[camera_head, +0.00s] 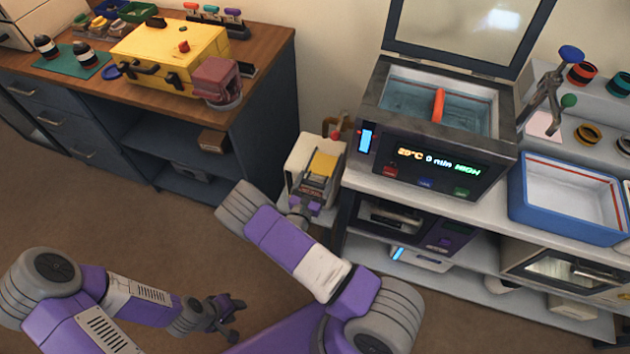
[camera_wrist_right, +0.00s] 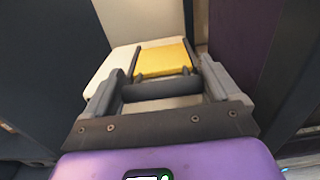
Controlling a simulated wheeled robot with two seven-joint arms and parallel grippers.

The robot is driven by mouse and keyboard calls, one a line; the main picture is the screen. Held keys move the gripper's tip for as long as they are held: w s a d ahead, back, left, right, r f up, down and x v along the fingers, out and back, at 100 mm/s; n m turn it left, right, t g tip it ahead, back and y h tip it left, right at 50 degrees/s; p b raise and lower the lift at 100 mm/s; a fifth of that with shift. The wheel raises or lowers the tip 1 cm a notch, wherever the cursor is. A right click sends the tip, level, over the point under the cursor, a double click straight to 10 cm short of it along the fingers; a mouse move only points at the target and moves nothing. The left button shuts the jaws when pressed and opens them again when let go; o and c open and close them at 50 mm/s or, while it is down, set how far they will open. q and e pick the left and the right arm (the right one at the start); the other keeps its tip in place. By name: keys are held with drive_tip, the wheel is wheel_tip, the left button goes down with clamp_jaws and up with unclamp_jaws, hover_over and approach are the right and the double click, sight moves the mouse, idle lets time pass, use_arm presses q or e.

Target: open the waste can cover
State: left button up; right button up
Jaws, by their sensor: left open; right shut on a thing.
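The waste can (camera_head: 302,160) is a pale box with a yellow panel on top, standing on the floor between the wooden-topped cabinet and the metal bench. Its cover (camera_head: 324,164) faces up, and the yellow panel also shows in the right wrist view (camera_wrist_right: 165,62). My right gripper (camera_head: 316,180) is over the front of the can, shut on a dark handle bar (camera_wrist_right: 160,89) that spans between its fingers. The fingers partly hide the cover, and I cannot tell whether it is raised. My left gripper (camera_head: 232,312) is open and empty, low over the floor.
The cabinet (camera_head: 262,100) is close on the can's left. The bench (camera_head: 350,178) with the heated bath (camera_head: 432,150) is close on its right. A small red-topped item (camera_head: 338,128) stands behind the can. The brown floor (camera_head: 130,215) in front is clear.

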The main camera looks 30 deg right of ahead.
drive_tip(key=p+v, duration=0.1)
drive_tip(key=v, duration=0.6)
drive_tip(key=o, duration=1.2)
drive_tip(key=shift+s+a, duration=0.1)
drive_tip(key=p+v, duration=0.1)
drive_tip(key=v, duration=0.6)
drive_tip(key=shift+s+a+p, duration=0.15)
drive_tip(key=shift+s+p, duration=0.05)
drive_tip(key=shift+p, duration=0.2)
